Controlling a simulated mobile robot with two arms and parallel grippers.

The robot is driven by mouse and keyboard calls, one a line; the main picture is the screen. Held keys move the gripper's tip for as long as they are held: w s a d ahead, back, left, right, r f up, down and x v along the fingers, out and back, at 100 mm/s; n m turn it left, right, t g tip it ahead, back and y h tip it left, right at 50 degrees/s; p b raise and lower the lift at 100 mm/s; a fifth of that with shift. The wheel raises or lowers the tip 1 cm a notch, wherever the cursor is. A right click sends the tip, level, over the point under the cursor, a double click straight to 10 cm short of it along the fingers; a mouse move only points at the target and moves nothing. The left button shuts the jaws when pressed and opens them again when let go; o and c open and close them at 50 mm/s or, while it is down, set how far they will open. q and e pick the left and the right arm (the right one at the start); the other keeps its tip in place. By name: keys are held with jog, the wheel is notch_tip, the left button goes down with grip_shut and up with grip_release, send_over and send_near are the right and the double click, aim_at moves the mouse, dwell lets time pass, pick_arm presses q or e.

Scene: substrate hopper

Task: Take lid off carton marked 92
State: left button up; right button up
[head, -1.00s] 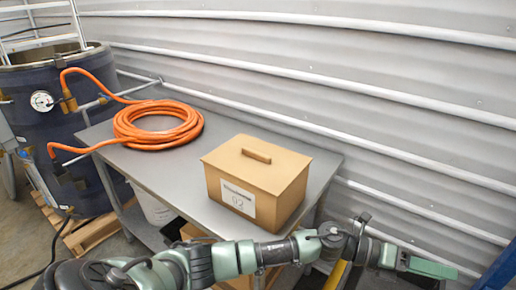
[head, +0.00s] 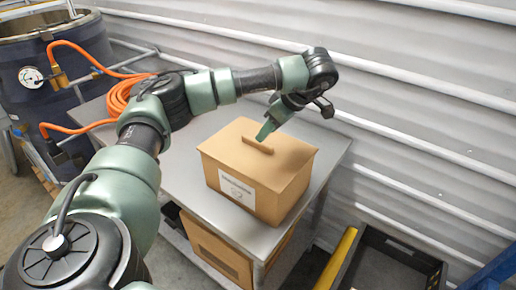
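The brown carton (head: 235,190) stands upright on the grey metal table. Its white label (head: 237,190) faces me; the number is too blurred to read now, but it looks like 92 in the earlier frame. The lid (head: 288,160) sits on the carton, with a raised bar handle (head: 258,145) on top. My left gripper (head: 264,132) points down from above, its green fingertip at or just above the handle's left part. I cannot tell if it touches, or whether the fingers are open or shut. My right gripper is not in view.
The grey table (head: 190,160) has bare room around the carton. An orange hose coil (head: 117,98) lies at its far left, partly behind my arm. A dark drum (head: 60,85) stands at the back left. A black crate (head: 395,262) is at the lower right. A ribbed wall runs behind.

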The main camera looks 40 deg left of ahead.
aim_at(257, 147)
pick_arm(q)
jog(key=shift+s+a+f, duration=0.15)
jog(key=shift+s+f, duration=0.05)
jog(key=shift+f, duration=0.1)
jog(key=shift+s+a+f+p, duration=0.4)
jog(key=shift+s+p, duration=0.3)
jog(key=shift+p, duration=0.05)
jog(key=shift+x, duration=1.05)
jog(key=shift+w+a+f, duration=0.15)
jog(key=shift+w+f, duration=0.15)
jog(key=shift+f, duration=0.05)
jog(key=shift+r, duration=0.1)
grip_shut()
